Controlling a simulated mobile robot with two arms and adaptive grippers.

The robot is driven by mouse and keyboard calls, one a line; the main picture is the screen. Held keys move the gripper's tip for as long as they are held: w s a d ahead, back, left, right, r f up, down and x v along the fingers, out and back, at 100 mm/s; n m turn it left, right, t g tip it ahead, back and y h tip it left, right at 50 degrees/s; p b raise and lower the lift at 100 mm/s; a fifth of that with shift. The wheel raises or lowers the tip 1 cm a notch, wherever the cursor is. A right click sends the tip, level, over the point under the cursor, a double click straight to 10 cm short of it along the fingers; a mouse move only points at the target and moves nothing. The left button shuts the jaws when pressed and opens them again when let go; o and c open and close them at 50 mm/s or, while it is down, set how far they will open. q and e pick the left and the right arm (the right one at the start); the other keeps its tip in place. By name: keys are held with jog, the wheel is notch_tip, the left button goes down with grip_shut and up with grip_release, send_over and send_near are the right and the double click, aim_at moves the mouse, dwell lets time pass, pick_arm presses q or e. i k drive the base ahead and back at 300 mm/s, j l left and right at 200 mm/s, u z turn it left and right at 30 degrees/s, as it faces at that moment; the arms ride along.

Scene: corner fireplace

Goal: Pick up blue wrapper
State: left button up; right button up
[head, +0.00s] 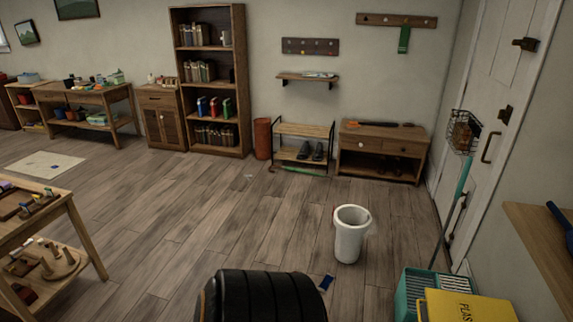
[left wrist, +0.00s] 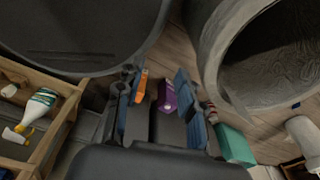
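The blue wrapper (head: 327,282) is a small flat blue piece lying on the wooden floor, low in the head view. It lies in front of the white bin (head: 350,235), apart from it. My left gripper (left wrist: 156,88) shows only in the left wrist view, with its two fingers spread. Beyond the fingers I see a purple thing (left wrist: 167,97) and an orange thing (left wrist: 141,86); neither looks held. A tiny blue spot shows at the right of that view, but I cannot tell if it is the wrapper. My right gripper is in neither view.
A dark ribbed round shape (head: 265,297) fills the bottom middle, close to the wrapper. A teal crate (head: 405,295) with a yellow item (head: 465,306) stands at lower right. A wooden table (head: 75,225) is at left.

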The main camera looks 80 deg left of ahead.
aim_at(322, 288)
jog(key=u, duration=2.65)
jog(key=j+u, duration=0.1)
jog(key=u, duration=0.3)
jog(key=j+u, duration=0.1)
jog(key=u, duration=0.7)
jog(key=i+j, duration=0.25)
jog(key=j, duration=0.15)
jog(key=i+j, duration=0.25)
jog(key=j, duration=0.2)
jog(key=i+j, duration=0.25)
jog(key=j, duration=0.15)
jog(key=i+j+u, duration=0.1)
jog(key=i+j, duration=0.15)
jog(key=j, duration=0.2)
jog(key=i+l+z, duration=0.15)
jog(key=i+z, duration=0.5)
jog(key=z, duration=0.3)
jog(key=i+j+z, duration=0.1)
jog(key=i+z, duration=0.35)
jog(key=i+j+z, duration=0.2)
jog(key=z, duration=0.25)
